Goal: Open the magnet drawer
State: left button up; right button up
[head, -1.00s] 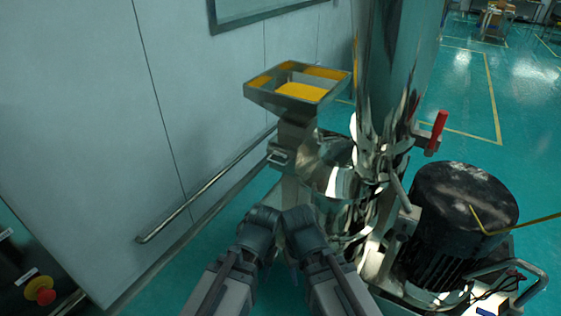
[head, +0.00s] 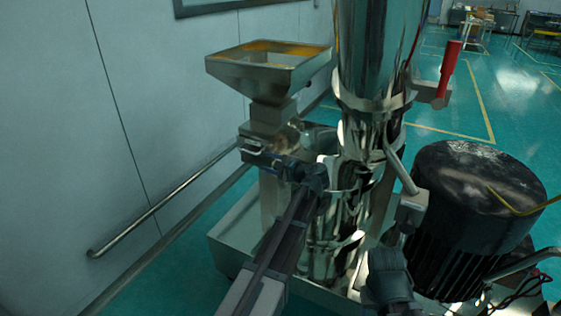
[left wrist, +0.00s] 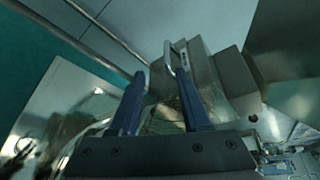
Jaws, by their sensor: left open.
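The magnet drawer (head: 268,134) is a grey metal block under the hopper, with a small U-shaped handle (head: 250,145) on its left end. No gap shows at the drawer front. In the left wrist view the handle (left wrist: 171,56) stands out from the block (left wrist: 203,75). My left gripper (head: 256,158) is open, just below and beside the handle. In the left wrist view the handle is close to the right fingertip of the left gripper (left wrist: 161,72); I cannot tell whether it touches. My right gripper (head: 388,278) is low, near the motor, its fingers unclear.
The hopper (head: 268,76) with yellow material sits above the drawer. A shiny steel column (head: 372,60) and a black motor (head: 475,200) stand to the right. A wall with a rail (head: 165,202) lies left; the space between rail and handle is clear.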

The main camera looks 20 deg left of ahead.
aim_at(252, 153)
pick_arm(q)
jog(key=b+x, duration=0.1)
jog(key=x, duration=0.3)
jog(key=w+b+x, duration=0.1)
jog(key=x, duration=0.7)
jog(key=shift+w+r+b, duration=0.25)
jog(key=shift+w+b, duration=0.1)
jog(key=shift+b, duration=0.05)
jog(key=shift+w+a+f+m, duration=0.15)
jog(key=shift+w+a+m, duration=0.15)
jog(key=shift+a, duration=0.35)
pick_arm(e)
jog(key=f, duration=0.3)
jog(key=shift+d+f, duration=0.25)
jog(key=shift+d, duration=0.05)
pick_arm(q)
grip_shut()
